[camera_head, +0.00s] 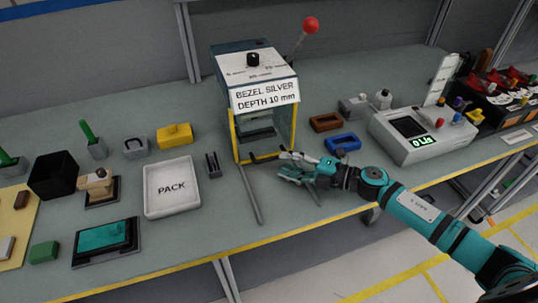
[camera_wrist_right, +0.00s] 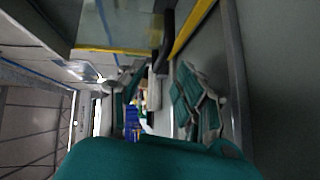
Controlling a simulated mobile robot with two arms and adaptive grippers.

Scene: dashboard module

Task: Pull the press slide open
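The press (camera_head: 254,72) stands at the middle back of the bench, with a sign reading "BEZEL SILVER DEPTH 10 mm" and a yellow-edged front opening. A dark handle bar (camera_head: 265,158) lies low across this opening; I take it as the slide's handle. Two grey rails run forward on the bench. The slide itself is mostly hidden inside. My right gripper (camera_head: 285,166) is at the right end of the bar with its fingers apart. In the right wrist view the gripper (camera_wrist_right: 155,88) is open, with a dark bar (camera_wrist_right: 167,45) near its fingertips; contact is unclear. My left gripper is out of view.
A red-knobbed lever (camera_head: 310,25) rises behind the press. A white PACK tray (camera_head: 171,188) and a dark slotted holder (camera_head: 213,165) stand left. Brown and blue frames (camera_head: 343,143) and a display box (camera_head: 415,136) are right. Bench space before the press is mostly clear.

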